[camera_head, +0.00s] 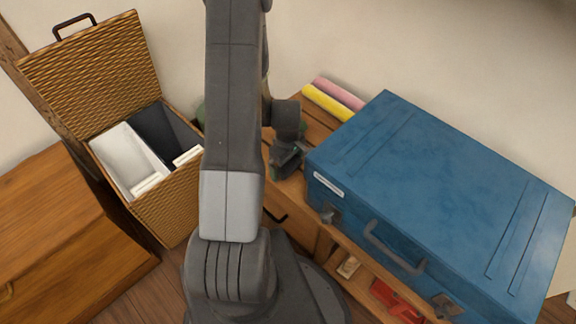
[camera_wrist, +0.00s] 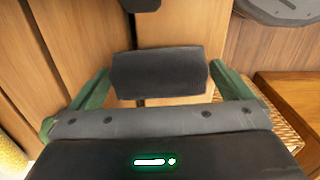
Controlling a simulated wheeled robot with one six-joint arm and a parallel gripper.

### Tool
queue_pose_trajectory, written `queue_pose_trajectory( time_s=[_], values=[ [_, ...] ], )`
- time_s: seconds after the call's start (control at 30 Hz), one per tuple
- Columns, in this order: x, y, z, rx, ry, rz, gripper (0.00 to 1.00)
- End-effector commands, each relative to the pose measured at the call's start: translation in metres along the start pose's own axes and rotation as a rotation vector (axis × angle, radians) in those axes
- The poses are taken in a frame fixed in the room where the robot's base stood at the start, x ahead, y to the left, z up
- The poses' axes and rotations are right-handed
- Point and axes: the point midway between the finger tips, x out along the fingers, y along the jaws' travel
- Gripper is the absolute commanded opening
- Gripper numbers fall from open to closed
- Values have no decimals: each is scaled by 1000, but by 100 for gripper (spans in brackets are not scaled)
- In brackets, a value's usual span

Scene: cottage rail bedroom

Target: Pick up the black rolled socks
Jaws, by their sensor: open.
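A dark charcoal roll, which looks like the black rolled socks (camera_wrist: 158,74), lies across the middle of the wrist view. My gripper (camera_wrist: 160,69) is open, with one green finger at each end of the roll. The roll is between the fingertips, but I cannot tell whether either finger touches it. In the head view my gripper (camera_head: 286,162) is partly hidden behind my arm, over the wooden unit (camera_head: 290,190) just left of the blue suitcase. I cannot make out the socks in the head view.
A blue suitcase (camera_head: 440,190) stands close right of my gripper. Yellow (camera_head: 328,102) and pink (camera_head: 340,93) rolls lie behind it. An open wicker hamper (camera_head: 178,215) is at left, beside a wooden chest (camera_head: 50,230). Red things (camera_head: 395,300) sit on a lower shelf.

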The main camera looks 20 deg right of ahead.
Motion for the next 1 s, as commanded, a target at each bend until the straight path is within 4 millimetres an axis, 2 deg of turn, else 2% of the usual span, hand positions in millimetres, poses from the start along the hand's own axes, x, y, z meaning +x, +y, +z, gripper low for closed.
queue_pose_trajectory(
  time_s=[0.13,0.3,0.37,0.67,0.77,1.0],
  values=[
    [0,0,0,0,0,0,98],
    [-1,0,0,0,0,0,65],
    [-1,0,0,0,0,0,55],
    [-4,0,0,0,1,1,55],
    [-15,1,-1,0,2,3,55],
    [-59,0,0,0,3,3,55]
  ],
)
